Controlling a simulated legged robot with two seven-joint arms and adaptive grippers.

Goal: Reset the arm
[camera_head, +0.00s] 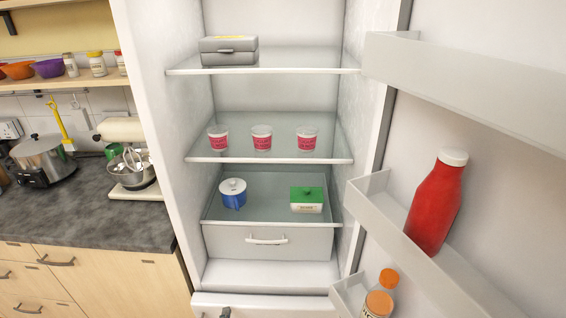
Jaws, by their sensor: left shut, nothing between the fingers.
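Only a small dark tip of my left gripper (225,313) shows at the bottom edge, in front of the lower fridge front. It is shut and holds nothing; the rest of it is out of the picture. My right gripper is not in view. The fridge (160,130) stands open before me, and its door (510,150) is swung out to the right.
Fridge shelves hold a grey box (229,50), three pink-and-white cups (262,138), a blue pot (233,194) and a green-lidded box (307,200). A red bottle (436,200) stands in the door rack. The counter (95,215) on the left holds a cooker and mixer.

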